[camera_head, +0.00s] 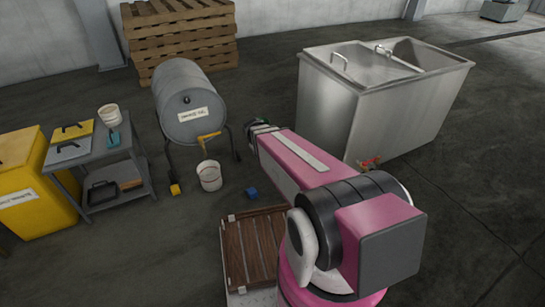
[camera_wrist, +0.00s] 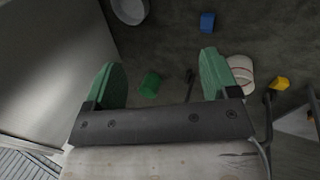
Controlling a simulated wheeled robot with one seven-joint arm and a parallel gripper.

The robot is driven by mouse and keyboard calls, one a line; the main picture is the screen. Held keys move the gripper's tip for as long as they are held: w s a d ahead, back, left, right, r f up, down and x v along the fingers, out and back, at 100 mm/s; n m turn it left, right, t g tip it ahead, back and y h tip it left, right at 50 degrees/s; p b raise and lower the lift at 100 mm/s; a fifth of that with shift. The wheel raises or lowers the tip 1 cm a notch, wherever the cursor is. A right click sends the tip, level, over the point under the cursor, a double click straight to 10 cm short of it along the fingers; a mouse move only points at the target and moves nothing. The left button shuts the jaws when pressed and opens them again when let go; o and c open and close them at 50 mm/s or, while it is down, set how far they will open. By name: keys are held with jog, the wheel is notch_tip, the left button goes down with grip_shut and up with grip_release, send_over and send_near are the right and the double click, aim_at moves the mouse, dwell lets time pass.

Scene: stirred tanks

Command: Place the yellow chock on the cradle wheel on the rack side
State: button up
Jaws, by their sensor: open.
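The yellow chock (camera_head: 175,189) lies on the floor close by the foot of the left leg of the drum cradle (camera_head: 166,150), on the side of the small rack (camera_head: 100,165). I cannot tell whether it touches the wheel. It shows at the right in the wrist view (camera_wrist: 280,83), beside a dark cradle leg. A blue chock (camera_head: 251,193) lies on the floor right of a white bucket (camera_head: 209,176). A green block (camera_wrist: 150,85) lies on the floor, seen between my fingers. My gripper (camera_wrist: 158,60) is open and empty, high above the floor.
A grey drum (camera_head: 180,95) rests in the cradle. A large steel tank (camera_head: 330,110) stands on the right. A yellow bin (camera_head: 20,180) stands left of the rack. Stacked pallets (camera_head: 180,40) are behind the drum. A slatted wooden platform (camera_head: 250,250) lies in front.

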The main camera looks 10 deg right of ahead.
jog(key=s+r+m+g+y, duration=0.1)
jog(key=s+r+m+y, duration=0.3)
jog(key=s, duration=0.5)
jog(key=shift+s+d+r+g, duration=0.2)
jog(key=shift+d+r+g, duration=0.1)
jog(key=shift+r, duration=0.85)
